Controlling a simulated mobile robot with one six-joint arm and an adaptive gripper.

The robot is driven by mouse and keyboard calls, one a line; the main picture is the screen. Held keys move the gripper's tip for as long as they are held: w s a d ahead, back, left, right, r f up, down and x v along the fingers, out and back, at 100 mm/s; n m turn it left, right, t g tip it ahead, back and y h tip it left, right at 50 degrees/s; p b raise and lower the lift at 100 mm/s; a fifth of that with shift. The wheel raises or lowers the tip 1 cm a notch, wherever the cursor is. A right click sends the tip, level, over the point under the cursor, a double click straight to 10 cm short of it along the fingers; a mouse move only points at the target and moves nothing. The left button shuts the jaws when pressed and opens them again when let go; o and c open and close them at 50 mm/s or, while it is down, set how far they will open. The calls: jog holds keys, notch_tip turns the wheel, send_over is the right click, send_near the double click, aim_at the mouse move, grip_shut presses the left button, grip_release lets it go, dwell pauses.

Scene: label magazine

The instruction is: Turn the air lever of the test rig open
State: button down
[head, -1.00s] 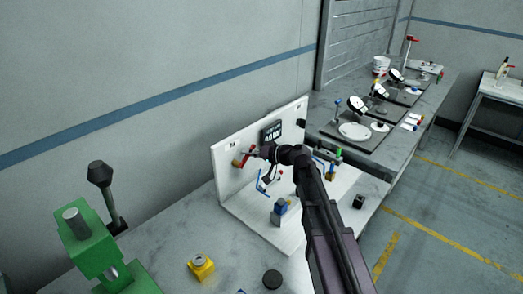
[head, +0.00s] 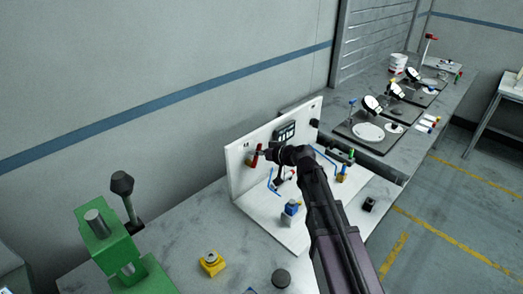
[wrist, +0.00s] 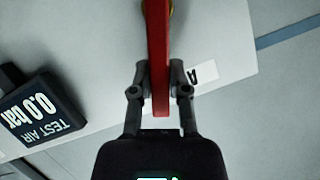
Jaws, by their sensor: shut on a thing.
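The red air lever (head: 255,156) is on the upright white panel of the test rig (head: 238,178), near its left end. In the wrist view the red lever (wrist: 158,50) runs straight down between my fingers from a brass-coloured fitting at the top edge. My gripper (head: 265,154) is at the lever, and in the wrist view my gripper (wrist: 160,85) is shut on it, one finger on each side. The black test air display (wrist: 38,108) reads 0.0 bar. My arm hides part of the rig in the head view.
A green press (head: 105,240) stands at the left front of the bench. A yellow block (head: 212,264) and a black round piece (head: 281,279) lie in front of the rig. A blue-topped part (head: 291,208) stands on the rig's base.

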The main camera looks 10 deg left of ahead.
jog(key=shift+s+a+r+n+t+h, duration=0.1)
jog(key=shift+s+a+n+t+h, duration=0.35)
jog(key=shift+n, duration=0.3)
jog(key=shift+s+a+r+n+t+h, duration=0.1)
jog(key=shift+s+n+t+h, duration=0.15)
jog(key=shift+s+n, duration=0.4)
jog(key=shift+f, duration=0.1)
jog(key=c, duration=0.6)
grip_release()
jog(key=shift+w, duration=0.1)
jog(key=shift+w+r+p, duration=0.1)
jog(key=shift+r+p, duration=0.1)
jog(key=shift+p, duration=0.15)
